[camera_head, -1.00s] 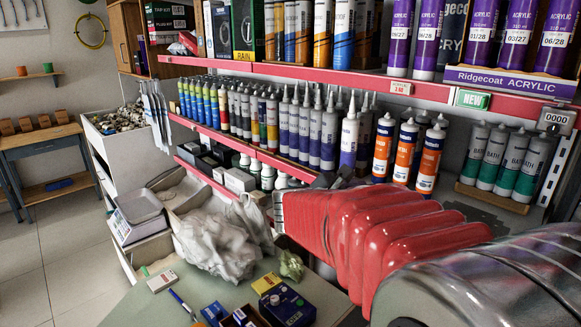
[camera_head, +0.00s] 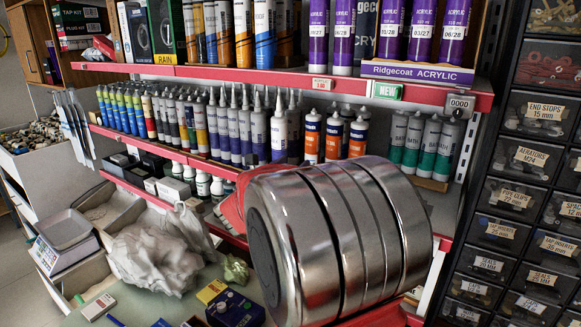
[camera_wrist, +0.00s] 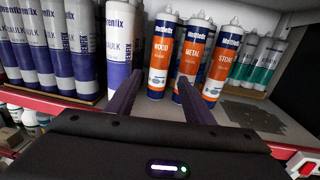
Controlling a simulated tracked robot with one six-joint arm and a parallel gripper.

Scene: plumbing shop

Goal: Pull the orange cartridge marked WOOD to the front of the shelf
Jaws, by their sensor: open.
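My gripper (camera_wrist: 160,80) is open and empty. Its fingers point at the shelf, one on each side of WOOD in the picture; the right finger overlaps METAL's lower part. Contact cannot be told. My arm hides the gripper in the head view.
White-and-purple caulk cartridges (camera_wrist: 118,45) stand close left of WOOD. The red shelf edge (camera_wrist: 60,104) runs in front. An upper shelf (camera_head: 230,73) hangs above. Drawers (camera_head: 520,155) stand at the far right.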

